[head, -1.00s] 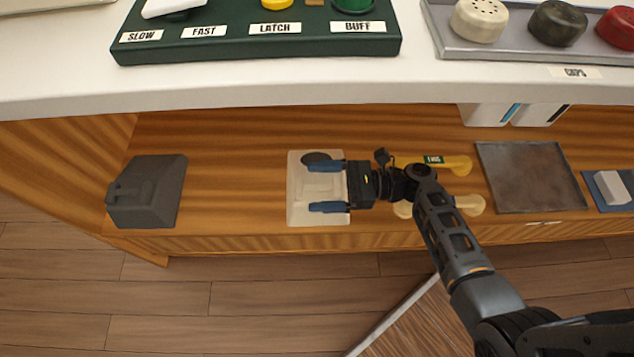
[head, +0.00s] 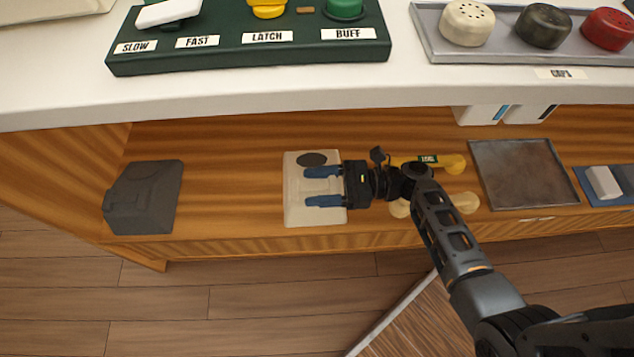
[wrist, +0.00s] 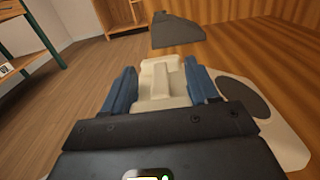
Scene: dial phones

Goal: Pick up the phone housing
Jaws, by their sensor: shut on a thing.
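The cream phone housing (head: 297,205) lies on the wooden shelf left of centre in the head view, with a dark round disc on its far part. My gripper (head: 322,187) reaches in from the right, its two blue fingers over the housing. In the wrist view, the fingers (wrist: 162,92) are shut on the raised cream middle part of the housing (wrist: 160,72), one finger on each side. I cannot tell any gap between the housing and the shelf. A second, dark grey housing (head: 145,197) sits at the left; it also shows in the wrist view (wrist: 177,30).
A yellow handset (head: 452,163) and a cream handset (head: 466,203) lie partly behind my arm. A brown metal plate (head: 525,175) and a blue mat (head: 590,190) with a white block are further right. The counter above holds a green button panel (head: 250,55) and a tray of caps (head: 440,50).

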